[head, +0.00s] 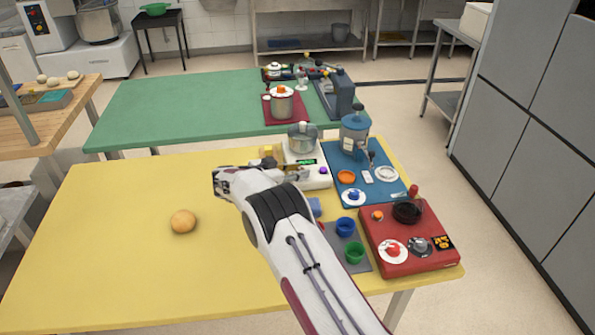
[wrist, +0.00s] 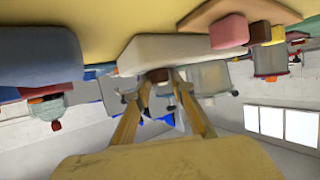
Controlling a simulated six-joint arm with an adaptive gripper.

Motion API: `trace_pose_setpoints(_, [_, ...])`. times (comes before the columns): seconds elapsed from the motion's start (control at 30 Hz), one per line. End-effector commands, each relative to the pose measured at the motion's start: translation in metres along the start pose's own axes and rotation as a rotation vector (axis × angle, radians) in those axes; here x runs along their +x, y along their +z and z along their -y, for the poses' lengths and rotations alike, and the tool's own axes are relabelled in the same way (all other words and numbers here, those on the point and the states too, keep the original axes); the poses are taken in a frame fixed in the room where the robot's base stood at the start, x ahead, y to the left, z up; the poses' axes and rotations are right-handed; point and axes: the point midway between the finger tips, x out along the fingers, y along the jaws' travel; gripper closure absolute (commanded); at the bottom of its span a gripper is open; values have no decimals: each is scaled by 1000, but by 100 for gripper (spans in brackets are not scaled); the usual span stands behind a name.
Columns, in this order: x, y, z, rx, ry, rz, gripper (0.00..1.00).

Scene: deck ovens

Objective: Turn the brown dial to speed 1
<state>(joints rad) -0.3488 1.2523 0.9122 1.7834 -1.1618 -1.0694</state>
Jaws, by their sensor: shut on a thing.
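The white mixer-like machine (head: 318,178) stands on the yellow table, with a metal bowl (head: 302,138) on top, a small green display and a purple knob (head: 323,170). The brown dial (wrist: 158,75) shows in the wrist view between my fingertips, against the white machine body (wrist: 165,48). My gripper (wrist: 160,82) is shut on the dial, its tan fingers on either side. In the head view my gripper (head: 270,160) is at the machine's left side, and my arm covers part of its front. The dial's pointer and speed marks cannot be read.
A bread roll (head: 183,221) lies on the yellow table (head: 110,240); its left part is largely clear. At right are a blue mat (head: 338,193) with small items, a red unit (head: 425,262) and blue and green cups (head: 354,252). A green table (head: 180,105) stands behind.

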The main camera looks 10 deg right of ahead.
Motion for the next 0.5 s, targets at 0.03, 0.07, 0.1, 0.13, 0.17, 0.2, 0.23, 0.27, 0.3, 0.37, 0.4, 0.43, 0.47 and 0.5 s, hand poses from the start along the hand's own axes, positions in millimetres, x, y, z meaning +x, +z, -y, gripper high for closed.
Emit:
trace_pose_setpoints(0.03, [0,0,0,3,9,-1,98])
trace_pose_setpoints(0.07, [0,0,0,6,13,-1,98])
trace_pose_setpoints(0.1, [0,0,1,9,20,0,98])
trace_pose_setpoints(0.13, [0,0,1,12,25,0,98])
trace_pose_setpoints(0.17, [0,0,1,14,31,-1,98])
trace_pose_setpoints(0.2, [0,0,1,15,37,-1,98])
trace_pose_setpoints(0.23, [0,0,1,18,42,-1,98])
trace_pose_setpoints(0.27, [0,0,1,20,47,-1,98])
trace_pose_setpoints(0.3, [0,0,1,24,53,-1,98])
trace_pose_setpoints(0.37, [0,0,1,26,62,-1,98])
trace_pose_setpoints(0.4, [0,0,2,28,67,-1,98])
trace_pose_setpoints(0.43, [0,0,1,30,71,-1,98])
trace_pose_setpoints(0.47, [0,0,2,32,75,-1,98])
trace_pose_setpoints(0.5, [0,0,1,34,80,-1,98])
